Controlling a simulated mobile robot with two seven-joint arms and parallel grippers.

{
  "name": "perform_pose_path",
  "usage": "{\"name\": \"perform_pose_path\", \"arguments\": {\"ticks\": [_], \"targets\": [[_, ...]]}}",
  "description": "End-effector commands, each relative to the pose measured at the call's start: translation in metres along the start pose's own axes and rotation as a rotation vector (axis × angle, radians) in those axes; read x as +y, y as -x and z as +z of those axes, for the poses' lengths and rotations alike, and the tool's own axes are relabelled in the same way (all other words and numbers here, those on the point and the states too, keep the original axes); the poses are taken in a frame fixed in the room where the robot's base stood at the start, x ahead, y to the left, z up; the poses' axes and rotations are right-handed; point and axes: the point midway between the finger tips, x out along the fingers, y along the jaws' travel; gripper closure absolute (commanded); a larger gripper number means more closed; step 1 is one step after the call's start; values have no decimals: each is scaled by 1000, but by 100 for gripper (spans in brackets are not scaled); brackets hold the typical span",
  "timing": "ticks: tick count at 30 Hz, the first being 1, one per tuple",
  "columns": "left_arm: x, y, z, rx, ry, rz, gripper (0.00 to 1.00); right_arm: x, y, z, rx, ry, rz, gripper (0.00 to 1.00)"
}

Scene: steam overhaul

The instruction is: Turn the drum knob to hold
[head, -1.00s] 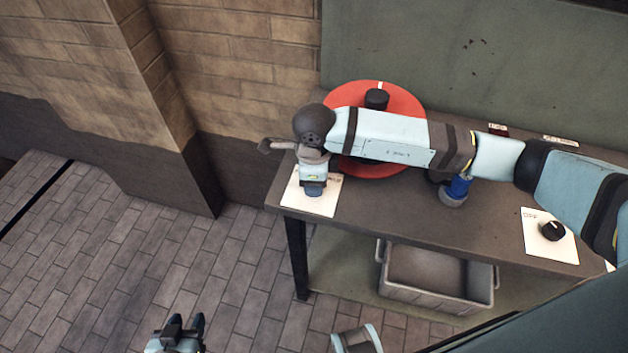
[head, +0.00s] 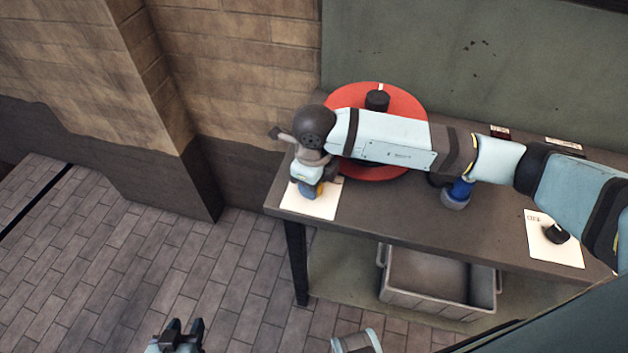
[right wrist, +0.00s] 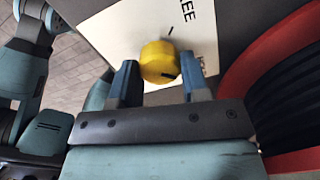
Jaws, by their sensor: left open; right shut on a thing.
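A yellow round knob (right wrist: 160,62) with a dark mark on its edge near my wrist sits on a white plate (right wrist: 122,28). The plate has a short black tick and lettering, of which "EE" is readable. My right gripper (right wrist: 147,82) is shut on the yellow knob, one finger on each side. In the head view this white plate (head: 318,208) lies at the table's left end, with the gripper over it hiding most of the knob. My left gripper (head: 183,328) is open and empty at the bottom of the head view, well away from the table.
A red disc (head: 405,100) with a black knob (head: 377,100) stands behind my right arm. A blue-and-grey object (head: 457,194) stands on the table (head: 400,215). Another white plate (head: 570,252) with a black knob (head: 556,234) is at right. A grey crate (head: 438,302) sits below.

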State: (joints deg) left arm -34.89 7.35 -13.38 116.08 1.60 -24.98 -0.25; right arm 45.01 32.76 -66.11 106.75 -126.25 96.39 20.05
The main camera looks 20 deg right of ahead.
Motion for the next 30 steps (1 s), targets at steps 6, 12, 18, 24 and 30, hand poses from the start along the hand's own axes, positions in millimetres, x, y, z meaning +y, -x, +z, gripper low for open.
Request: {"name": "perform_pose_path", "arguments": {"ticks": [6,12,18,24,30], "targets": [[0,0,0,2,0,0,57,0,1,0,-1,-1,0,82],[0,0,0,1,0,0,57,0,0,0,-1,-1,0,33],[0,-1,1,-1,0,0,57,0,1,0,-1,0,0,33],[0,-1,2,-1,0,0,57,0,18,1,-3,2,0,33],[0,-2,3,-3,1,1,57,0,62,1,-5,2,-3,33]]}}
